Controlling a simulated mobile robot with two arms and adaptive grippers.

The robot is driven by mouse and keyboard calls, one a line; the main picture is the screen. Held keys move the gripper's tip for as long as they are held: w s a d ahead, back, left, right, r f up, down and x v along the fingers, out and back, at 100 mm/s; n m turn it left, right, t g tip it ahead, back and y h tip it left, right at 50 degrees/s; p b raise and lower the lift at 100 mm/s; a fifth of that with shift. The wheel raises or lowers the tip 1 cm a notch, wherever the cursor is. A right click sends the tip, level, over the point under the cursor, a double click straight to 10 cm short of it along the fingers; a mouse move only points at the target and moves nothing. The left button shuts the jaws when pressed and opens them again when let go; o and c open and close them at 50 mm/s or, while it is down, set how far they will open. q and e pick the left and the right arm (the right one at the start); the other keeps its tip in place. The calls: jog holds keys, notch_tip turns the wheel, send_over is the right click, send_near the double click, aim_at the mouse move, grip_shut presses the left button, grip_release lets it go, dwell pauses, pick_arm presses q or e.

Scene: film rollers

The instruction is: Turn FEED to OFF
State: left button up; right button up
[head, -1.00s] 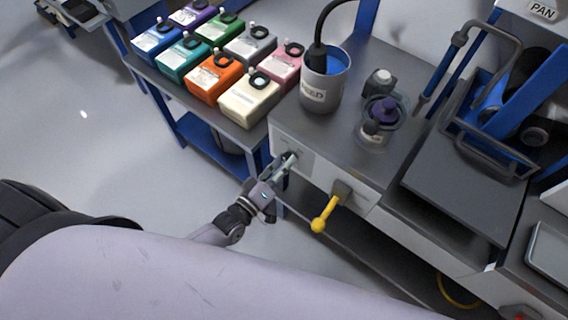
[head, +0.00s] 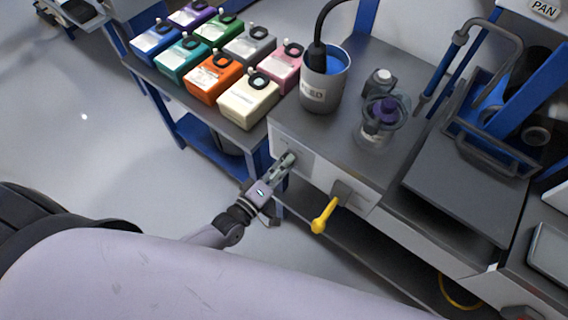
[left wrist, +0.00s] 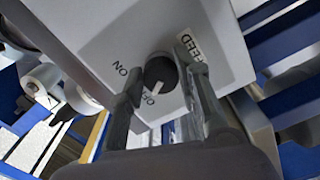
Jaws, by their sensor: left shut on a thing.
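The FEED knob (left wrist: 160,72) is a dark round dial on a pale panel, marked ON to its left and OFF below. A FEED label (left wrist: 188,50) is beside it. A short white mark on the knob points down toward OFF. My left gripper (left wrist: 166,82) has one finger on each side of the knob and is shut on it. In the head view my left gripper (head: 288,160) reaches the front panel (head: 303,158) of the bench and hides most of the knob. My right gripper is not in view.
A yellow lever (head: 324,214) sticks out of the bench front, right of my left gripper. A labelled metal pot (head: 318,95) and a clear jar (head: 370,130) stand on the bench. The floor at left is clear.

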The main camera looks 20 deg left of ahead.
pick_arm(q)
jog(key=o, duration=1.1)
jog(key=shift+o, duration=0.2)
jog(key=v, duration=1.2)
